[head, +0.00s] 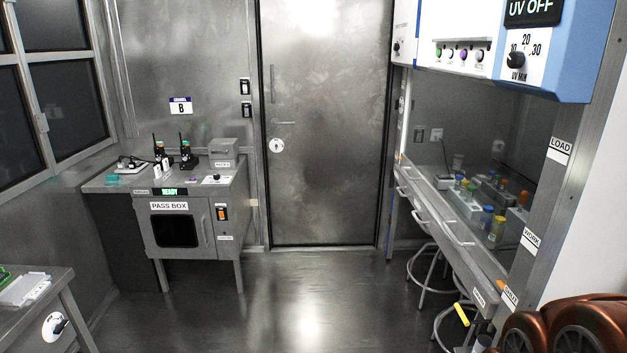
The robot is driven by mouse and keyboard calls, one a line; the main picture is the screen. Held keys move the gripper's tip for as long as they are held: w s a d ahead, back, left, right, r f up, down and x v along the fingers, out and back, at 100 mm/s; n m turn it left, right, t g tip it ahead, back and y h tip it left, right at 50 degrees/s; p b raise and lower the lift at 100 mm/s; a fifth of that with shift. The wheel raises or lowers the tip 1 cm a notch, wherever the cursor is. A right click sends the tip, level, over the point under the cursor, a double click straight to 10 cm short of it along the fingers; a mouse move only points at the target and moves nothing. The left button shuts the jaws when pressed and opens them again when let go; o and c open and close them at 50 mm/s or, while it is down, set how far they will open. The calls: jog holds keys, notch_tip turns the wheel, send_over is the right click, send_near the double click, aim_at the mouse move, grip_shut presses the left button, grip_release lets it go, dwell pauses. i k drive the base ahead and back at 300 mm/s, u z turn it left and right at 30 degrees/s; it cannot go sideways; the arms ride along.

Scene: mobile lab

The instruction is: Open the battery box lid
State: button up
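A small grey box (223,151) with a lid stands at the back right of the bench top above the pass box (182,228). It has a label on its front, too small to read, so I cannot be sure that it is the battery box. Its lid looks shut. No other clear battery box shows. My gripper is not in view; only copper-coloured rounded parts, apparently of my arm, show at the bottom right corner, far from the grey box.
Two black radios (187,155) stand left of the grey box. A closed steel door (325,120) is at the back. A glass-fronted cabinet (470,180) with vials and stools (428,278) line the right. A table (62,290) stands at the lower left. The middle floor is clear.

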aim_at(222, 148)
jog(key=u, duration=0.25)
jog(key=i, duration=1.7)
jog(key=u, duration=1.3)
jog(key=i, duration=1.85)
jog(key=u, duration=0.75)
jog(key=i, duration=0.3)
jog(key=u, duration=0.25)
